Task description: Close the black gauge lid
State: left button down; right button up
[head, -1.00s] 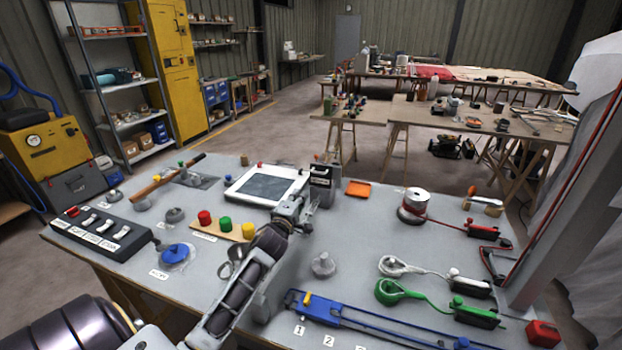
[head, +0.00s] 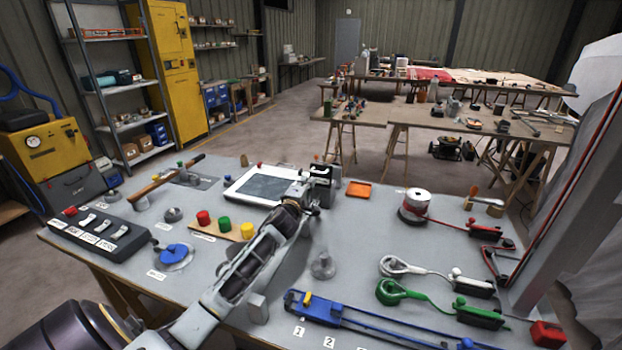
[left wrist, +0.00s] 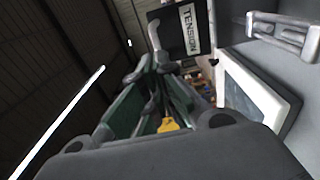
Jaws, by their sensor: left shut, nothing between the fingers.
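The black gauge lid (head: 320,170) is at the back middle of the bench, on a small dark box beside the grey-screened tablet. In the left wrist view the dark panel with a white TENSION label (left wrist: 182,28) fills the top middle. How far the lid stands open I cannot tell. My left gripper (head: 309,190) is shut and empty, right at the box's near left side, and it partly hides the box. In the left wrist view its fingers (left wrist: 155,85) are close below the panel; contact is unclear. My right gripper is out of view.
The white-framed tablet (head: 234,183) lies just left of the box. An orange tray (head: 359,190) lies to its right. A grey knob (head: 322,266) stands in front, and a wire spool (head: 417,204) farther right. Bench between tray and spool is clear.

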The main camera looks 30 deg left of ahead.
pick_arm(q)
jog(key=shift+b+x, duration=0.35)
jog(key=shift+x, duration=2.05)
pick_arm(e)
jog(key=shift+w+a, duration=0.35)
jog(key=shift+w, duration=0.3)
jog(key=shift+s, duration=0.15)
